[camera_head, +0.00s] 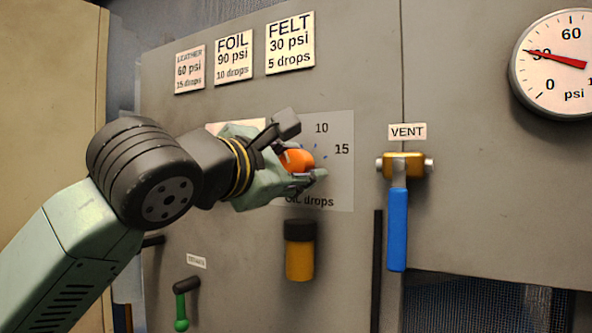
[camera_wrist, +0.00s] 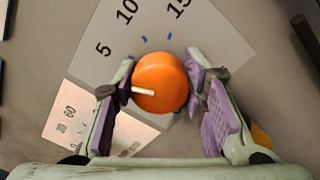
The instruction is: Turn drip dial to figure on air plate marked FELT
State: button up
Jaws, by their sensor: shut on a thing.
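The orange drip dial (camera_head: 298,161) sits on a pale scale plate (camera_head: 338,185) lettered "drops", with 10 and 15 readable. My gripper (camera_head: 303,155) is shut on the dial and hides part of it and the scale. In the wrist view the dial (camera_wrist: 160,75) lies between the two purple-padded fingers (camera_wrist: 163,95). Its white pointer (camera_wrist: 143,91) aims left in that view, short of the blue tick beside the 5, on the side away from 10. The FELT plate (camera_head: 290,42) reads 30 psi, 5 drops.
LEATHER (camera_head: 189,70) and FOIL (camera_head: 233,55) plates hang beside it. The gauge (camera_head: 560,65) needle stands near 30. A blue-handled VENT valve (camera_head: 397,228) is at right. An amber bowl (camera_head: 300,258) hangs below the dial; a green-tipped lever (camera_head: 182,305) is lower left.

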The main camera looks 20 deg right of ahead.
dwell(0.3)
jog(key=o, duration=1.2)
jog(key=shift+c, duration=0.2)
jog(key=v, duration=1.2)
jog(key=shift+s, duration=0.1)
